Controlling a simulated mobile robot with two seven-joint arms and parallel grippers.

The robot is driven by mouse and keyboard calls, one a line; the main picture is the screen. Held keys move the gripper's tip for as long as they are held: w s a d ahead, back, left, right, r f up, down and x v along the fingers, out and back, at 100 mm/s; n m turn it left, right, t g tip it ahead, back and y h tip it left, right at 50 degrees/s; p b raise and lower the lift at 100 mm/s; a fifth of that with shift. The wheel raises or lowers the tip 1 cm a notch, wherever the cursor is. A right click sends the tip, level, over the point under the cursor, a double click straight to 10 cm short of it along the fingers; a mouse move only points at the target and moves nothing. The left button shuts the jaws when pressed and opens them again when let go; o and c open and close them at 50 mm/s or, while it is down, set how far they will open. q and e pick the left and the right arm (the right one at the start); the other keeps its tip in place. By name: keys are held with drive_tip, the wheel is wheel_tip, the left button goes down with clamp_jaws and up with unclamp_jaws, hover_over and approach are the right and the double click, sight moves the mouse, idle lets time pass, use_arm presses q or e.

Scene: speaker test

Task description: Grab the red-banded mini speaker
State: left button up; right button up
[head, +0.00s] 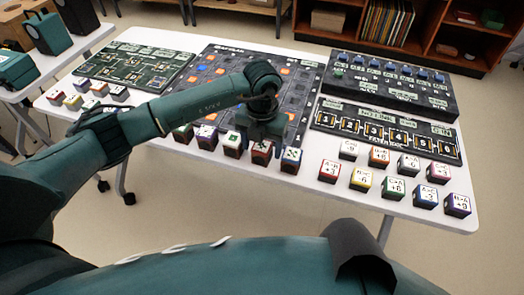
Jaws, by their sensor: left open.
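Small cube-shaped blocks, which look like the mini speakers, stand in rows along the near side of the white table. A dark red cube (262,153) with a pale marked face stands in the middle of the near row. Another dark red cube (291,161) is just right of it, and a red cube (329,171) is farther right. I cannot tell which one is the red-banded speaker. My left gripper (263,138) is open and points down over the middle row, close to the first dark red cube. Whether it touches a cube is unclear. My right gripper is out of view.
The white table (310,196) holds flat dark boards (140,68) behind the cubes and a raised dark panel with blue knobs (390,83). More cubes crowd the right end (425,197). A side table with dark green cases (48,33) stands at left. Open floor lies in front.

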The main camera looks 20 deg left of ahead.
use_arm(q)
drive_tip(key=shift+f, duration=0.5)
drive_tip(key=c, duration=1.1)
